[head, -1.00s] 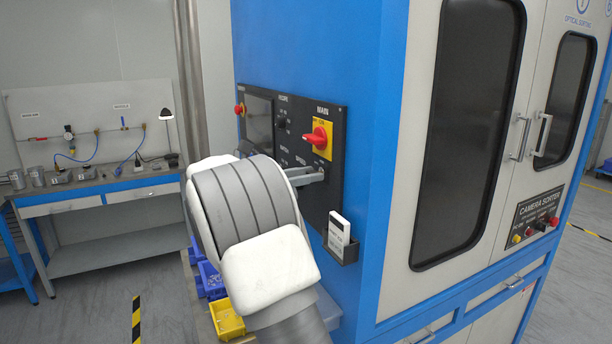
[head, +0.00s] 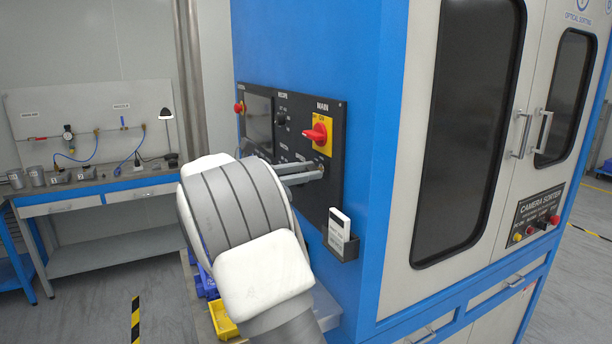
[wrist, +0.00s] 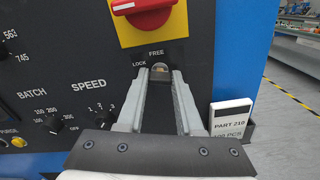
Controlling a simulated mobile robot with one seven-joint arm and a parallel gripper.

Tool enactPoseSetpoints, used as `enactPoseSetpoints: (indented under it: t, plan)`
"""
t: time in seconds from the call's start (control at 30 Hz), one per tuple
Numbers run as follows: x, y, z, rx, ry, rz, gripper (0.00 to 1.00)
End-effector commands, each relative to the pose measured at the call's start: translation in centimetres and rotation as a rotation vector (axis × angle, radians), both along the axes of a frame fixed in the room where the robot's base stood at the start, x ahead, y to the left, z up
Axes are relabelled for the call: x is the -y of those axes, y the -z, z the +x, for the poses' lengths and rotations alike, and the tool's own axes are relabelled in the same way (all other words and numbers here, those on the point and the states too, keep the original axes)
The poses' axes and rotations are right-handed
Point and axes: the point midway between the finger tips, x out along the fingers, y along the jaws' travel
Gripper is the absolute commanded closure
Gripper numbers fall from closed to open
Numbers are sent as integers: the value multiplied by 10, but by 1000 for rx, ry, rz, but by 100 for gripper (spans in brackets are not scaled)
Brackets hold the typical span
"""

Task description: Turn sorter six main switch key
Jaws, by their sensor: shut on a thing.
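The black control panel (head: 334,180) is on the side of the blue sorter. In the wrist view my gripper (wrist: 160,75) is shut on the key (wrist: 160,68), a small metal piece just under the "FREE" label, with "LOCK" to its left. The fingers hide most of the key, so its angle is hard to tell. The red main switch (head: 317,133) on its yellow plate sits just above the gripper; it also shows in the wrist view (wrist: 148,10). In the head view my gripper (head: 318,172) reaches the panel below this switch.
A card holder with a white card (head: 338,226) is fixed right of and below the gripper. Speed and batch knobs (wrist: 100,110) are to the left in the wrist view. A yellow bin (head: 222,320) is below. A workbench (head: 100,190) stands at the far left.

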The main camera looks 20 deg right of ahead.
Motion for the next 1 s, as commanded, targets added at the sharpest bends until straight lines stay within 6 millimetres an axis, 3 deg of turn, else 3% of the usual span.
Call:
enactPoseSetpoints:
  t: [1.0]
  plan:
    - [-1,5,0,961,-1,34,100]
